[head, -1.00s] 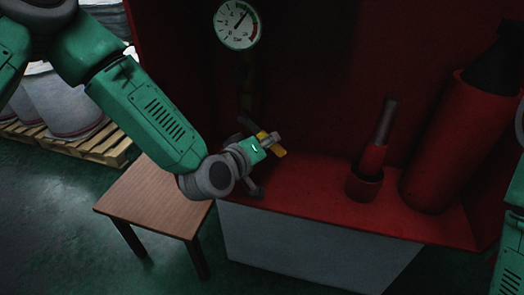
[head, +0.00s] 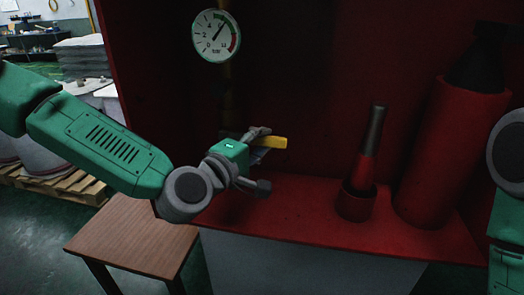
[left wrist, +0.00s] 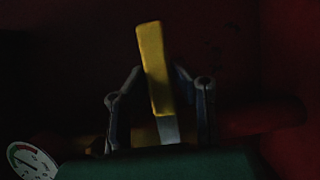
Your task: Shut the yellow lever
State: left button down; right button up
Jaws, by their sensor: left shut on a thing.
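The yellow lever (head: 271,142) lies nearly level in the head view, on a dim pipe below the pressure gauge. My left gripper (head: 262,158) is at the lever, with one finger up against it and the other lower. In the left wrist view the lever (left wrist: 154,70) stands up, slightly tilted, between the two fingers of my left gripper (left wrist: 160,95), which is shut on it. The valve body behind the lever is dark and partly hidden by the gripper. My right gripper is out of view.
The round gauge (head: 216,36) is on the red cabinet's back. A red holder with a dark-topped nozzle (head: 368,170) and a large red cylinder (head: 445,150) stand on the red shelf (head: 300,200). A wooden table (head: 135,235) stands at lower left.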

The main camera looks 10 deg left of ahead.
pick_arm(q)
jog(key=shift+r, duration=0.15)
dwell(0.3)
jog(key=c, duration=1.4)
grip_release()
jog(key=shift+a, duration=0.1)
jog(key=shift+o, duration=0.2)
jog(key=shift+s+a, duration=0.15)
jog(key=v, duration=0.7)
